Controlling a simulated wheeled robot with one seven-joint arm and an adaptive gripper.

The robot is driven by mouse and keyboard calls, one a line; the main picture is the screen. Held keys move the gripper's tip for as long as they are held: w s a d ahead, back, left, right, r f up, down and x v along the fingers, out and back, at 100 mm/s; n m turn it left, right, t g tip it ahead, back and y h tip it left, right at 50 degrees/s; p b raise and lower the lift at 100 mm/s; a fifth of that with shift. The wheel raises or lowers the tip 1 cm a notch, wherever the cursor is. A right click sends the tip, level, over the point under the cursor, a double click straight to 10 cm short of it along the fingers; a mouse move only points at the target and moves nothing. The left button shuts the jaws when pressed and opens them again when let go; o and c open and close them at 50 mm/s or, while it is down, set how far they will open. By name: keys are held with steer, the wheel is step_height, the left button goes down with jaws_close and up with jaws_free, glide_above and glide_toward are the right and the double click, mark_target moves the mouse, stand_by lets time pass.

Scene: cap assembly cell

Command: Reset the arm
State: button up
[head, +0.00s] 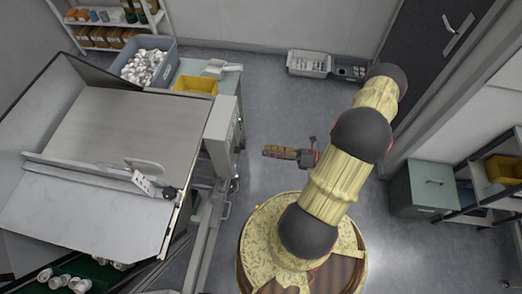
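My arm, yellow with dark round joints, rises from its round base at the bottom middle and reaches up and to the right in the head view. What looks like my gripper (284,152) sticks out to the left from behind the middle of the arm, with orange-yellow, red and dark parts. It is over the grey floor, apart from the machine at the left. It is too small to tell whether its fingers are open or shut, or whether it holds anything. Part of the wrist is hidden behind the arm.
A large hopper machine (110,130) fills the left. Behind it stand a blue-grey bin (122,60) of white caps and a yellow tray (196,85). Grey crates (308,64) lie by the back wall. A cabinet (424,188) stands right. Floor between is clear.

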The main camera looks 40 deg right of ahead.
steer(key=shift+s+d, duration=0.2)
steer(key=shift+s, duration=0.05)
stand_by(0.5)
